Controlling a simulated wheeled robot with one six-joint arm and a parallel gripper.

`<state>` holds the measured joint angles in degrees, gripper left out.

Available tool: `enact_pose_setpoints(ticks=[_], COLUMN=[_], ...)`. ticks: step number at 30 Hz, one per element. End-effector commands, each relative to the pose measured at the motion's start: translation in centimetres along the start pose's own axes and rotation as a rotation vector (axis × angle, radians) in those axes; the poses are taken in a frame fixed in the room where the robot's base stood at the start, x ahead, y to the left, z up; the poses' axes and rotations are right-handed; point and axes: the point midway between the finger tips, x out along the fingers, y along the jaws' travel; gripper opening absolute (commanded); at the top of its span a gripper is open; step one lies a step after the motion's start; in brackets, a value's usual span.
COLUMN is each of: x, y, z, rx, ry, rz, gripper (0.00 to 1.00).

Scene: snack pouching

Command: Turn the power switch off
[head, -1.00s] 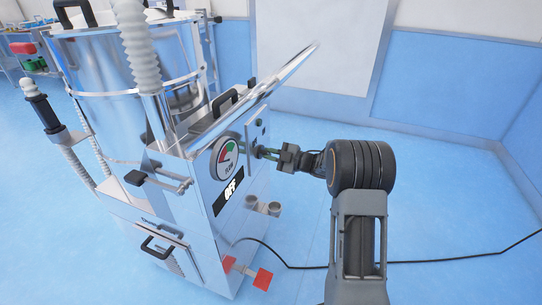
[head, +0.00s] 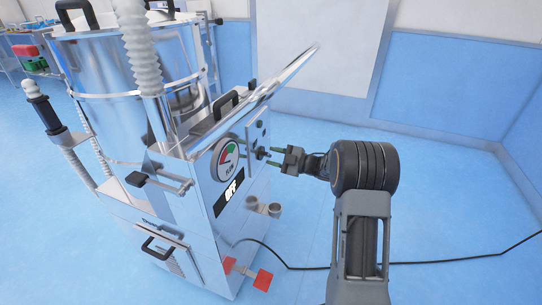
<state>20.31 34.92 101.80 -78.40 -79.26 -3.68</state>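The power switch (head: 260,153) is a small dark knob on the control panel of a shiny metal machine (head: 203,165). It is small in the head view, and its exact angle cannot be told.
A round gauge (head: 227,160) is left of the switch. A tilted metal lid (head: 280,75) rises above the panel.

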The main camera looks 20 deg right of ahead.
Motion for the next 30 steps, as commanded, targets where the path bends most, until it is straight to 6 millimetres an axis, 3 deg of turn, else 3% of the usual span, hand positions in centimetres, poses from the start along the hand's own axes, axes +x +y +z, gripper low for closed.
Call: enact_pose_setpoints(ticks=[15, 21, 30], x=[-9.8, -11.8, -12.4], y=[0.1, 0.0, -0.1], z=[-0.2, -0.1, -0.1], rx=[0.001, 0.000, 0.000], ry=[-0.001, 0.001, 0.003], rz=[0.000, -0.001, -0.003], gripper=[0.38, 0.38, 0.38])
